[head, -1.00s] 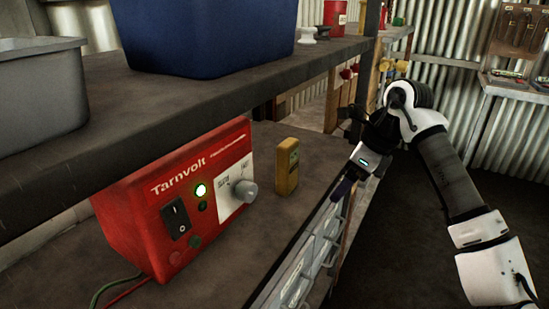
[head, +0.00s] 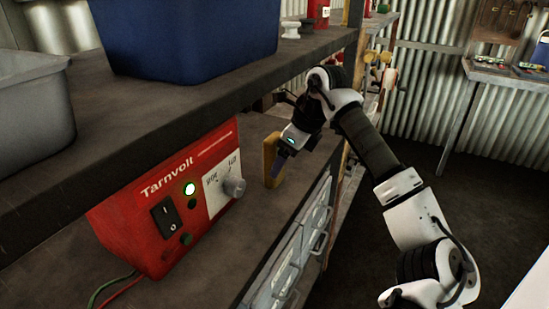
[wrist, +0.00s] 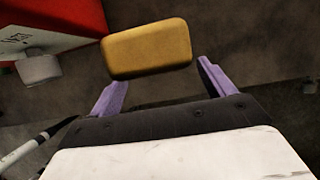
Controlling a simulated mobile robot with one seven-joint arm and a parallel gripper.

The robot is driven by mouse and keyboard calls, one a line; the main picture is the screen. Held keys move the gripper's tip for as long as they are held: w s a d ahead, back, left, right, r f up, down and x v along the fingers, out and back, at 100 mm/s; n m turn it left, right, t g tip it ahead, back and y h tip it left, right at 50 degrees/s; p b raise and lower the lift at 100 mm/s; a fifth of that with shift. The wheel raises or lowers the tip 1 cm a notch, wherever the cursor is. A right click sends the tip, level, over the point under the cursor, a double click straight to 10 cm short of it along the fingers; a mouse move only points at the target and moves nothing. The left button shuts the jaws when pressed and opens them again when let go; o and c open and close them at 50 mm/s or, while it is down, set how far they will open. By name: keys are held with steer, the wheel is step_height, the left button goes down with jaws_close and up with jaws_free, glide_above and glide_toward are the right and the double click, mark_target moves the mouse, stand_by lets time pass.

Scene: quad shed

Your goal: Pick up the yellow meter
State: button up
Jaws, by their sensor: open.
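The yellow meter (head: 270,156) stands upright on the lower shelf, just right of the red Tarnvolt box. In the head view my gripper partly covers it. My gripper (head: 283,169) reaches in from the right, at the meter's near right side. In the wrist view the meter (wrist: 147,48) shows its end face ahead of the gap between the purple fingers. My gripper (wrist: 160,90) is open and empty, with one finger toward each side of the meter. Whether either finger touches it cannot be told.
The red Tarnvolt box (head: 165,200) stands close left of the meter; its knob also shows in the wrist view (wrist: 39,70). An upper shelf (head: 200,95) overhangs, carrying a blue bin (head: 190,35) and a grey tray (head: 30,105). Drawers (head: 300,240) lie below the shelf edge.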

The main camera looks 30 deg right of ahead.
steer(key=x, duration=0.3)
steer(key=c, duration=1.2)
steer(key=shift+o, duration=0.2)
steer(key=shift+r, duration=0.2)
